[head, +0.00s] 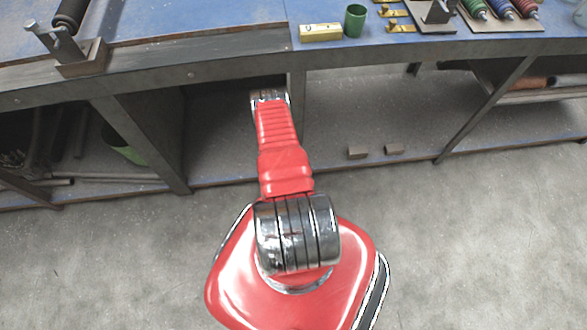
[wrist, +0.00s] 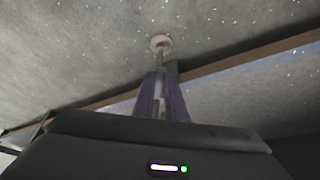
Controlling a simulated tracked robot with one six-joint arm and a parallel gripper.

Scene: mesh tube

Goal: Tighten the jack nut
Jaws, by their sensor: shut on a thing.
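In the wrist view my gripper (wrist: 162,76) has its two dark bluish fingers close together around a small part of a thin upright metal jack. I take that part for the jack nut, but the fingers mostly hide it. A pale round pad (wrist: 161,43) at the end of the jack's thin rod meets a grey speckled surface just beyond the fingertips. In the head view my red arm reaches under the workbench, and my gripper and the jack are hidden there.
The workbench (head: 230,58) has a dark front edge above my arm. A brown beam (wrist: 240,62) crosses behind the fingers. A green cup (head: 355,20) and a yellow block (head: 320,32) stand on top.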

